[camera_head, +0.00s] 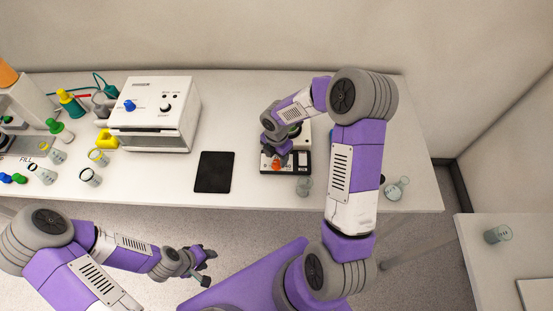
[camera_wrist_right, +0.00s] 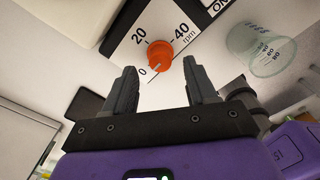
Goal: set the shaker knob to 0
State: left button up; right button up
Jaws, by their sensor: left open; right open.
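The shaker (camera_head: 299,160) stands on the bench below my right gripper (camera_head: 278,152), which hides part of it. The orange shaker knob (camera_wrist_right: 159,54) is on the front panel (camera_wrist_right: 120,45), which is marked 0, 20 and 40 rpm; the knob also shows in the head view (camera_head: 276,164). A pale mark on the knob appears to point toward the 0 side; its exact alignment is hard to tell. My right gripper (camera_wrist_right: 160,68) is open, one fingertip either side of the knob in the picture; contact cannot be told. My left gripper (camera_head: 206,266) is open and empty, in front of the bench.
A clear beaker (camera_wrist_right: 264,48) stands close beside the shaker and also shows in the head view (camera_head: 304,186). A black pad (camera_head: 214,172) lies to the left. A white instrument (camera_head: 153,115) and several bottles and flasks stand farther left.

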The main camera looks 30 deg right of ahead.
aim_at(277, 162)
notch_tip(277, 162, up, 4)
jog(key=shift+r, duration=0.2)
dwell(0.5)
